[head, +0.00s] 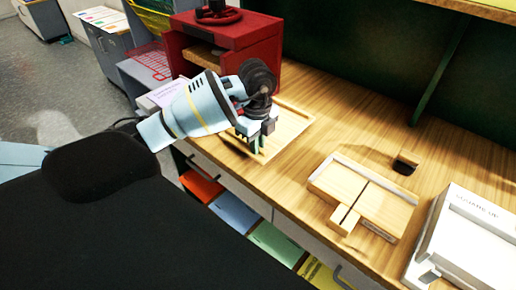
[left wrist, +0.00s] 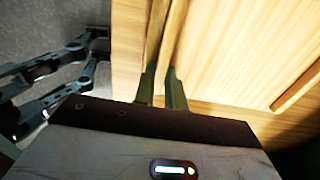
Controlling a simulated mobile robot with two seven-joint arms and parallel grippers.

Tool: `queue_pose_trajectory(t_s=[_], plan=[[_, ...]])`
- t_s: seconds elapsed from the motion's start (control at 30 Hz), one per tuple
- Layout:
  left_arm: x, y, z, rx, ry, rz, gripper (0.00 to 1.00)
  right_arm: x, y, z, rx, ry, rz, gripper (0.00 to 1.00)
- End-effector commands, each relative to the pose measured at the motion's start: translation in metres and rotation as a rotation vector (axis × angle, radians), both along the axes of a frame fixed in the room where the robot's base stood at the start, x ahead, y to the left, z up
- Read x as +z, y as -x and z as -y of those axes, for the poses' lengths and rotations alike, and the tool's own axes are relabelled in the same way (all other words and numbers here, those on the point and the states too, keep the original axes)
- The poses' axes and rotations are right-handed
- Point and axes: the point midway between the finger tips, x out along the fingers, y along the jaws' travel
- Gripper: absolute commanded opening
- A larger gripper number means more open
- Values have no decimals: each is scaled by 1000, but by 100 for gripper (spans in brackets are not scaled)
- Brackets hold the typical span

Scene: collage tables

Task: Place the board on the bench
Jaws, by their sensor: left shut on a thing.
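My left gripper (head: 258,147) points down at the front part of a pale wooden board (head: 292,128) with raised edges. The board is low over the bench (head: 318,93) or on it, beside the red cabinet; I cannot tell if it touches. In the left wrist view the gripper's two dark green fingers (left wrist: 161,92) are shut on a narrow wooden strip (left wrist: 157,35), which seems to be part of the board (left wrist: 225,50). The gripper hides part of the board in the head view.
A red cabinet (head: 222,38) stands behind the board. Coloured folders (head: 237,213) sit below the bench's front edge. Bare bench lies between.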

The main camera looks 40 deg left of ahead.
Motion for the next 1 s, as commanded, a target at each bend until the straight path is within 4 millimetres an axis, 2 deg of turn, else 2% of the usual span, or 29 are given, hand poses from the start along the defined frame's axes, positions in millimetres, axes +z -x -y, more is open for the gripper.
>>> queue_pose_trajectory(t_s=[0.03,0.17,0.53,0.57,0.7,1.0], plan=[[-9,0,0,0,1,-3,0,-1,1,0,0,0,-2,0],[-22,0,0,0,0,0,0,-2,1,0,2,1,-4,0],[-25,0,0,0,0,1,0,-2,1,2,7,5,-3,0],[-25,0,0,0,0,-1,16,-1,1,2,7,5,-3,0],[-25,0,0,0,0,0,34,-1,1,2,7,5,-3,0],[-24,0,0,0,0,0,34,-1,1,1,4,3,-2,0]])
